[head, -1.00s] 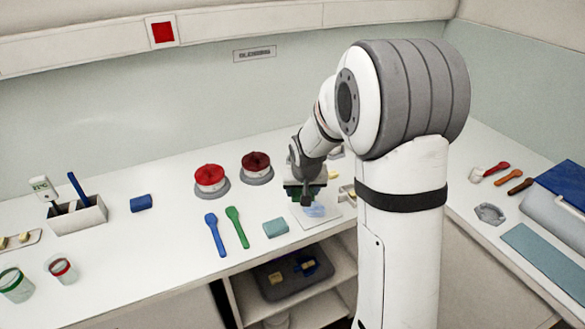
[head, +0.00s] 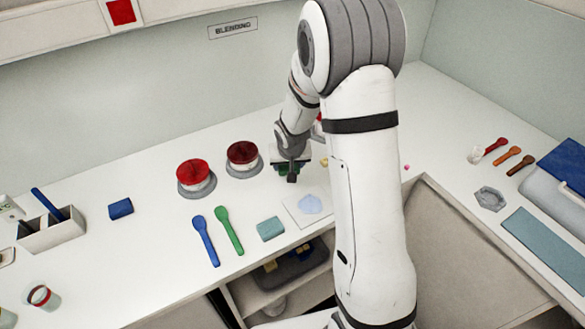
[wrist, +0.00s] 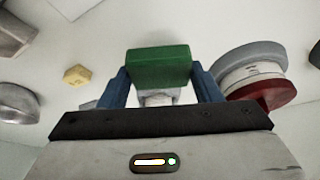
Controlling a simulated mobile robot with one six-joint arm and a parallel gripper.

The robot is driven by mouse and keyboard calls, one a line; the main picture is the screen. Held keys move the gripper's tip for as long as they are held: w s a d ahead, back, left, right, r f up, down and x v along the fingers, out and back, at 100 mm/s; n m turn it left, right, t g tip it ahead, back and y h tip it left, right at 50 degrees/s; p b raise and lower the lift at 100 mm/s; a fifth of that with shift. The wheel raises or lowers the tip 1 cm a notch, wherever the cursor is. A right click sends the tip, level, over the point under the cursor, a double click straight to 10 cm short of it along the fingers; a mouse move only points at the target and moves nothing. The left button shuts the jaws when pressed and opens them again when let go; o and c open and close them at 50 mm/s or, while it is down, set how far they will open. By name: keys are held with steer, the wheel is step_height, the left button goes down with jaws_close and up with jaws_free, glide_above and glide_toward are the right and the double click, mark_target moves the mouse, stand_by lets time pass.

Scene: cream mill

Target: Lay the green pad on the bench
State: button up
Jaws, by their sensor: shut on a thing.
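The green pad (wrist: 160,66) is a dark green block held between the two blue fingers of my gripper (wrist: 160,88) in the wrist view. My gripper is shut on it. In the head view my gripper (head: 291,176) points down over the white bench (head: 150,246), close to its top, right of the dark red-topped jar (head: 242,154). The pad is mostly hidden there behind the gripper, with some green (head: 283,168) showing. I cannot tell whether the pad touches the bench.
A white sheet with a pale blue patch (head: 311,205) lies just in front of my gripper. A teal block (head: 270,229), a green spoon (head: 229,229) and a blue spoon (head: 206,239) lie to its left. A yellow piece (wrist: 77,75) lies near the pad in the wrist view.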

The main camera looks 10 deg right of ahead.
steer(key=shift+a+f+b, duration=0.1)
steer(key=shift+f+b, duration=0.2)
steer(key=shift+f, duration=1)
steer(key=shift+f, duration=0.25)
steer(key=o, duration=0.9)
steer(key=shift+r, duration=0.15)
steer(key=shift+o, duration=0.2)
